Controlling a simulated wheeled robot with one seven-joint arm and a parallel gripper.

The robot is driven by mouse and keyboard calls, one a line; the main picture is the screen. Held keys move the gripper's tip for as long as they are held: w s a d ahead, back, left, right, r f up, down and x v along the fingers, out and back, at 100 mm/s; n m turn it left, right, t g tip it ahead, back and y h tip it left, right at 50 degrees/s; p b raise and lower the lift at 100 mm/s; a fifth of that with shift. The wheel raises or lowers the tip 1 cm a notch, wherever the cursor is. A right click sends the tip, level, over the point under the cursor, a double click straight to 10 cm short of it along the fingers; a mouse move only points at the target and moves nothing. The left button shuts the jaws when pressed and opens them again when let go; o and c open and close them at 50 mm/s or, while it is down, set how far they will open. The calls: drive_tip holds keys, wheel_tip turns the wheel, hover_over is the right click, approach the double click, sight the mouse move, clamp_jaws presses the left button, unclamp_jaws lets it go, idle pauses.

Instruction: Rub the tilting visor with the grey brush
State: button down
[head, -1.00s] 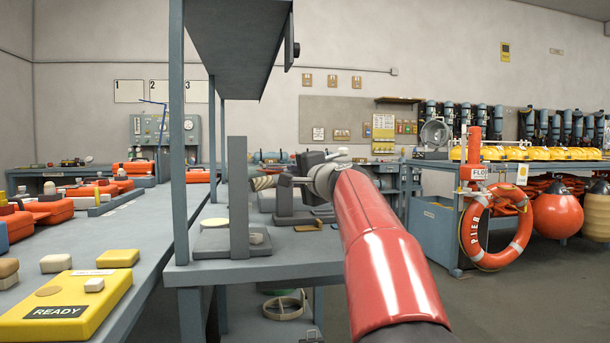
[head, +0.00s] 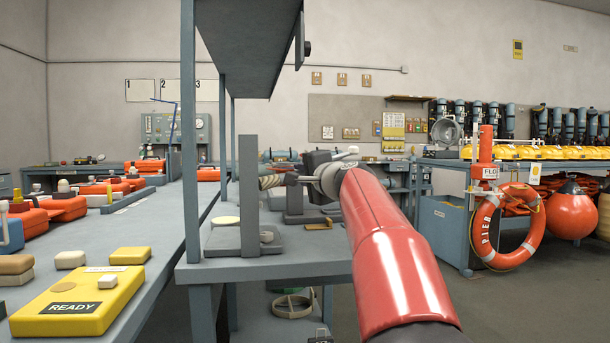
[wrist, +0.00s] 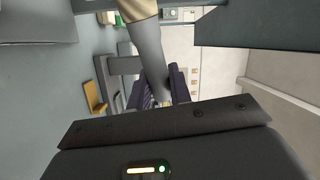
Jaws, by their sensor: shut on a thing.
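My gripper (head: 308,180) is shut on the grey brush (wrist: 149,52), whose grey shaft runs between the dark fingers (wrist: 160,90) in the wrist view. The brush's tan, ridged end (head: 272,181) points left in the head view, close to an upright grey plate (head: 249,190) on a flat grey base (head: 232,242). Whether it touches the plate I cannot tell. I cannot tell for sure which part is the tilting visor; a large grey panel (head: 250,45) hangs above the bench, with a dark knob at its right edge.
A blue-grey post (head: 189,130) stands left of the plate. A yellow READY box (head: 78,303) lies on the left bench, with orange cases (head: 65,208) behind. A lifebuoy (head: 505,230) hangs right. The floor (head: 530,300) at right is clear.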

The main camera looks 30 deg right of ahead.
drive_tip(key=shift+w+a, duration=0.1)
drive_tip(key=shift+a, duration=0.25)
